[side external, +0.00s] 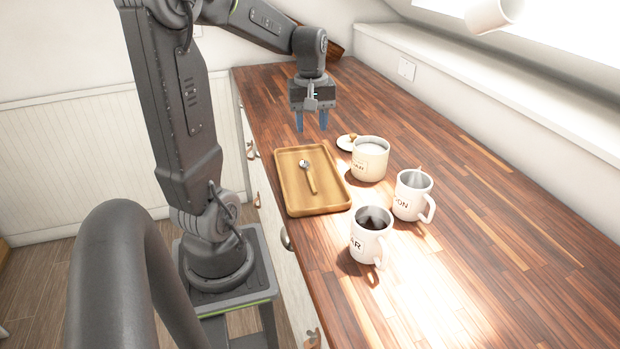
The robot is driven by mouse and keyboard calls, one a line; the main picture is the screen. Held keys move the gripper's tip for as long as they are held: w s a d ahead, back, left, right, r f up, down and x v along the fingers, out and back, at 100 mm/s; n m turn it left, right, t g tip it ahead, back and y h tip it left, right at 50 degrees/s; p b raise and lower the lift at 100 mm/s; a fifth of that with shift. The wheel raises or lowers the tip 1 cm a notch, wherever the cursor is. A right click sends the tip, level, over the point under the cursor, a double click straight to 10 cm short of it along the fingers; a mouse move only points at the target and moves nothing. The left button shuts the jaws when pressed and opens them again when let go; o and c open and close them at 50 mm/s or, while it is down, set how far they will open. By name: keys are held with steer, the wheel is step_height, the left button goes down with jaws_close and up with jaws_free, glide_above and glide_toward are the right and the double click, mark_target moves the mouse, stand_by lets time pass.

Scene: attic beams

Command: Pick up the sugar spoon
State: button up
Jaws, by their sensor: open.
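The sugar spoon (311,182) lies on a yellow-brown wooden tray (286,196) on the counter. Its small metal bowl points to the back and its golden handle points to the front. My gripper (312,128) hangs over the counter behind the tray, with its two blue fingers pointing down. The fingers are apart with nothing between them. The gripper is clear of the spoon, and its exact height above the counter is hard to tell.
A cream sugar jar (370,163) stands right of the tray, with its lid (347,142) lying behind it. Two white mugs stand nearby, one (410,200) to the right and one (371,240) in front, holding dark liquid. The counter (500,240) is clear farther right.

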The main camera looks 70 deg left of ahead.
glide_above(310, 176)
steer(key=f, duration=0.8)
steer(key=shift+a+f, duration=0.25)
steer(key=shift+f, duration=0.15)
steer(key=shift+d+f, duration=0.15)
steer(key=shift+f, duration=1.2)
steer(key=shift+d+f, duration=0.1)
steer(key=shift+f, duration=1.2)
steer(key=shift+c, duration=0.4)
jaws_close()
